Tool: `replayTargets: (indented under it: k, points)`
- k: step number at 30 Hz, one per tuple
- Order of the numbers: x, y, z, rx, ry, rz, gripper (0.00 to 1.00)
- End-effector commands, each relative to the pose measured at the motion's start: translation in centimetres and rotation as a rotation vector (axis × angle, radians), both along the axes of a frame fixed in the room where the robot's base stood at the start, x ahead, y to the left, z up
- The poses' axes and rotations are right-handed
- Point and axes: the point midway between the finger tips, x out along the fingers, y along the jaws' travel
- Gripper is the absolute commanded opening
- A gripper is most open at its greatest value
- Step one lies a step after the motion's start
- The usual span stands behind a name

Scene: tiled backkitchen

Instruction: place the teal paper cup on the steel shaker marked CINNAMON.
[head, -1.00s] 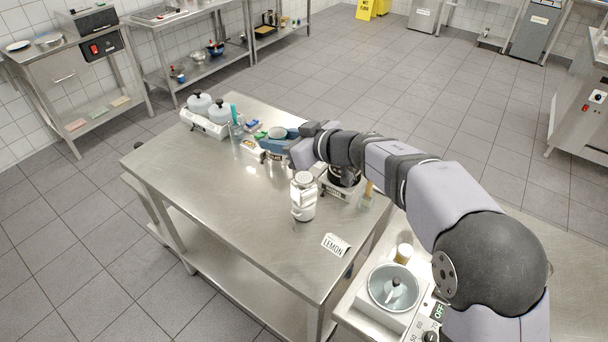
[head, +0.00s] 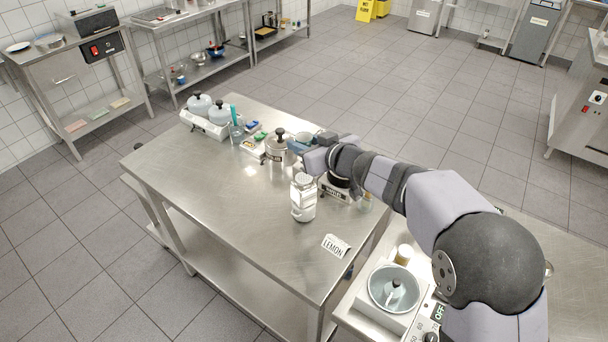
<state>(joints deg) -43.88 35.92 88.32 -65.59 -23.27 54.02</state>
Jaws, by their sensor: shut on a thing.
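My gripper (head: 300,147) is above the far right part of the steel table, its blue-grey fingers shut on the teal paper cup (head: 305,137). Only the cup's pale rim and a little of its side show; my gripper and wrist hide the rest. A steel shaker (head: 303,198) with a perforated domed top stands upright on the table, nearer the camera than the cup. No CINNAMON marking can be read on it in this view. The cup is apart from this shaker, behind and above it in the picture.
A lidded steel pot (head: 279,147) stands just left of my gripper. A dark appliance with a label (head: 335,192) and a glass jar (head: 365,203) are right of the shaker. A LEMON card (head: 335,245) lies in front. The table's left front is clear.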

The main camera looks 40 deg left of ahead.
Motion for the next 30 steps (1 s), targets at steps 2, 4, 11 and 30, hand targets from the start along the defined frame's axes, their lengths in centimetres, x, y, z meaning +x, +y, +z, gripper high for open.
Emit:
replayTargets:
  k: [2, 4, 11, 30]
  points:
    - [0.0, 0.0, -1.6, -0.002, 0.004, 0.0, 0.1]
    - [0.0, 0.0, -2.7, -0.003, 0.004, 0.0, 0.1]
    - [0.0, 0.0, -5.1, -0.001, 0.001, 0.001, 0.1]
    - [0.0, 0.0, -9.0, 0.001, 0.0, 0.0, 0.1]
